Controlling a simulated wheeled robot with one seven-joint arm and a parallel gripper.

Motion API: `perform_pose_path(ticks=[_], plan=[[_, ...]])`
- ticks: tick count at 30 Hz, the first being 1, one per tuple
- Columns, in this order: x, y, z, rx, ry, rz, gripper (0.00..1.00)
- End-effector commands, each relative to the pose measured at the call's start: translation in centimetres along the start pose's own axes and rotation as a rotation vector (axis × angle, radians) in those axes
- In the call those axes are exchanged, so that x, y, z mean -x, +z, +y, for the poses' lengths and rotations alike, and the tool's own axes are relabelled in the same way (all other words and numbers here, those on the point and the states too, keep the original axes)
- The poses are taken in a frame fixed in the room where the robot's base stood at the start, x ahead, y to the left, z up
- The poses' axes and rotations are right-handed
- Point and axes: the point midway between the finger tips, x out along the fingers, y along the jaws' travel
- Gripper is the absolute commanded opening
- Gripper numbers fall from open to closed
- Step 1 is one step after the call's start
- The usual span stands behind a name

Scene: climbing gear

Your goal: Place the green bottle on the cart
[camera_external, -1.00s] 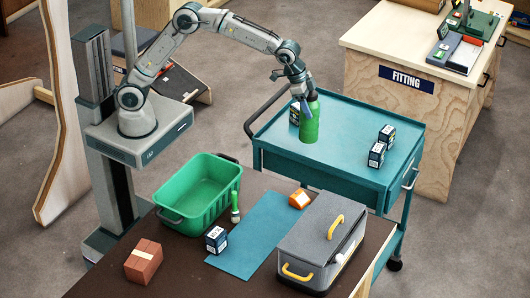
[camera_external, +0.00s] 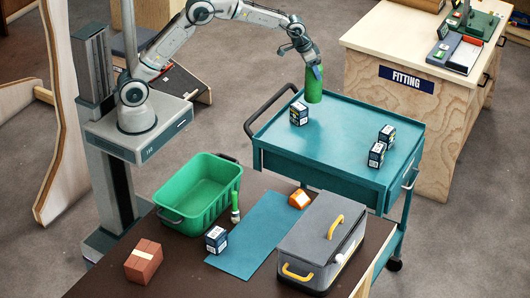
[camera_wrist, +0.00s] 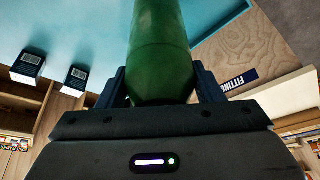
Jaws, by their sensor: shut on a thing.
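The green bottle (camera_external: 314,86) hangs upright below my gripper (camera_external: 314,70), over the far part of the teal cart (camera_external: 330,145). My gripper is shut on the bottle. In the wrist view the bottle (camera_wrist: 160,55) sits between the two dark fingers (camera_wrist: 160,88), with the teal cart top (camera_wrist: 100,25) beyond it. In the external view the bottle appears apart from the cart top, though its exact height is hard to tell.
On the cart stand a small dark box (camera_external: 299,114) at the left and two more (camera_external: 377,154) (camera_external: 387,135) at the right. The middle of the cart top is clear. A fitting bench (camera_external: 400,100) stands behind. A green crate (camera_external: 200,190) and grey toolbox (camera_external: 322,240) are on the front table.

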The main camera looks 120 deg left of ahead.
Motion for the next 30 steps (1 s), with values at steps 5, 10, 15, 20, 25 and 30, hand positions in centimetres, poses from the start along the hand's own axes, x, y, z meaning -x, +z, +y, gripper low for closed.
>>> perform_pose_path(ticks=[5, 10, 15, 20, 25, 30], plan=[[-1.9, -0.8, -2.1, 0.0, 0.001, 0.0, 0.14], [-2.9, -0.8, -2.6, -0.001, 0.002, 0.0, 0.14], [-5.2, 0.2, -2.6, -0.001, 0.001, -0.002, 0.14], [-6.1, 0.6, -2.6, -0.001, 0.001, 0.002, 0.14], [-6.1, 0.6, -2.5, -0.001, 0.001, 0.002, 0.14], [-6.4, 0.8, -2.5, -0.001, 0.001, 0.0, 0.66]])
